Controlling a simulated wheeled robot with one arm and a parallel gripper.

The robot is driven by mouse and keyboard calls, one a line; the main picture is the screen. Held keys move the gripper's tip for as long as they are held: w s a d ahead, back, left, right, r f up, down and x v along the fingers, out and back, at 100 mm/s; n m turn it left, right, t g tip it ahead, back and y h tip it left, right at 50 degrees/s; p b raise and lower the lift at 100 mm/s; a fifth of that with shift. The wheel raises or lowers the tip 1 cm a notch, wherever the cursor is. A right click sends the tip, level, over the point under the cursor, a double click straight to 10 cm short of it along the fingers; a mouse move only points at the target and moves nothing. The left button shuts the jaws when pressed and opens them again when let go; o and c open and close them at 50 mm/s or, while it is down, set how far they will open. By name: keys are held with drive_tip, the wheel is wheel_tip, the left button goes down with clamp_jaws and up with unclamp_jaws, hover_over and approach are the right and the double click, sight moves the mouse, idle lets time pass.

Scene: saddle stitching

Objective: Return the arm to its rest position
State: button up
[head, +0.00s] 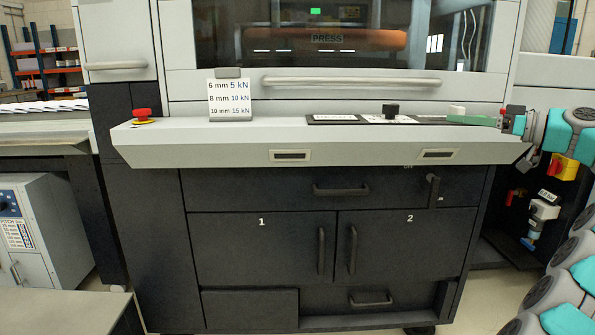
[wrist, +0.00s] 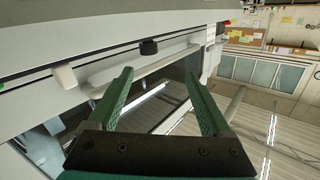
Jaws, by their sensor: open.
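My gripper (head: 470,120) is at the right end of the machine's pale control shelf (head: 200,140) in the head view, its green fingers pointing left. In the wrist view the two fingers of my gripper (wrist: 160,76) are spread apart with nothing between them. The black knob (head: 390,110) and the white knob (head: 457,110) stand on the shelf close to the fingers. The black knob (wrist: 148,47) and the white knob (wrist: 65,78) also show in the wrist view. I cannot tell whether the fingers touch the shelf.
A red emergency button (head: 142,115) and a force card (head: 230,98) stand on the shelf at left. Below are dark doors and drawers (head: 262,250) with handles. A red-and-yellow switch (head: 563,167) is at right, close to my arm. A grey cabinet (head: 40,230) stands at left.

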drive_tip(key=s+a+f+m+g, duration=0.1)
drive_tip(key=a+f+m+g, duration=0.1)
drive_tip(key=a, duration=0.7)
drive_tip(key=s+a+f+m+g, duration=0.1)
drive_tip(key=a+f+g, duration=0.15)
drive_tip(key=a, duration=0.55)
drive_tip(key=s+a+f+m+g+h, duration=0.2)
drive_tip(key=s+a+f+g+h, duration=0.2)
drive_tip(key=s+a+f, duration=0.9)
drive_tip(key=s+f+m+g+h, duration=0.1)
drive_tip(key=s+f+h, duration=0.1)
drive_tip(key=s+f, duration=0.45)
drive_tip(key=s+f+m+g+h, duration=0.15)
drive_tip(key=s+f, duration=0.25)
drive_tip(key=s, duration=0.6)
drive_tip(key=s+d+f+g+h, duration=0.1)
drive_tip(key=s+d+f+h, duration=0.2)
drive_tip(key=s, duration=0.5)
drive_tip(key=s+d+f+h, duration=0.3)
drive_tip(key=s+d+f, duration=0.2)
drive_tip(key=s+f, duration=0.2)
drive_tip(key=shift+s+m+g, duration=0.35)
drive_tip(key=shift+s+g, duration=0.05)
drive_tip(key=shift+s, duration=0.05)
drive_tip(key=shift+f, duration=0.1)
